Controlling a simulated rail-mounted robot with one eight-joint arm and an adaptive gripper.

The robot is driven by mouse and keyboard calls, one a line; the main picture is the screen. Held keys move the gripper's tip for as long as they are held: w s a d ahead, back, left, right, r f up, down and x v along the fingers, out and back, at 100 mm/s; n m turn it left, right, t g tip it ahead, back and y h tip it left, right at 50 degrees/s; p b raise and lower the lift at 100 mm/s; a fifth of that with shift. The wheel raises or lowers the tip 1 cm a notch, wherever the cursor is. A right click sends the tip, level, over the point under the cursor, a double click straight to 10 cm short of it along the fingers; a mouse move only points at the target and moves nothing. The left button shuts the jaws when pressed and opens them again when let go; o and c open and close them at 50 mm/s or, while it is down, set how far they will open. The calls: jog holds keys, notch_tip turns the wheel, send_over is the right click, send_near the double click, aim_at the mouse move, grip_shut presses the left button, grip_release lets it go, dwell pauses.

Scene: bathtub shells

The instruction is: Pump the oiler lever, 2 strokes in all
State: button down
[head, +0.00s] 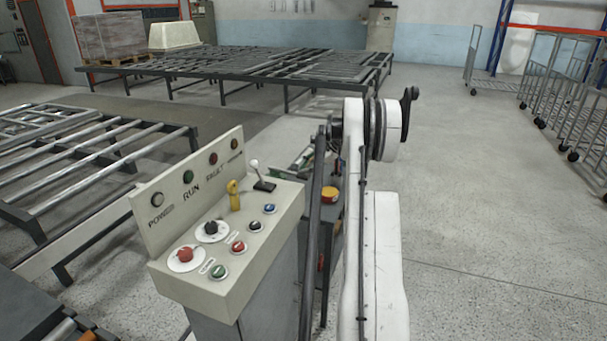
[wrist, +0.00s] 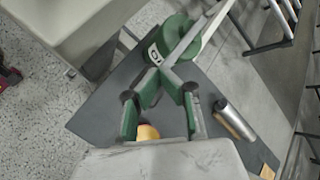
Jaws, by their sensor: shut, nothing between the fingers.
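In the wrist view the oiler (wrist: 176,40) is a round green body with a white label, on a dark grey stand top (wrist: 100,112). A pale bar that looks like its lever (wrist: 205,30) runs from near my fingertips to the upper right. My gripper (wrist: 165,72) has green and grey fingers, shut and empty, with the tips close beside the oiler and the bar's near end. I cannot tell whether they touch the lever. In the head view my arm hides the gripper and most of the oiler.
A yellow knob (head: 330,194) shows on the stand in the head view. A control console (head: 230,245) stands left of my arm. Roller tables (head: 250,62) lie behind; open floor is right.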

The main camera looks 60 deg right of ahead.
jog(key=shift+f+b, duration=0.85)
jog(key=shift+f, duration=0.4)
dwell(1.2)
jog(key=shift+r, duration=0.1)
dwell(0.4)
jog(key=shift+r+p, duration=0.7)
jog(key=shift+r, duration=1.45)
jog(key=shift+r+p, duration=0.85)
jog(key=shift+r, duration=1.7)
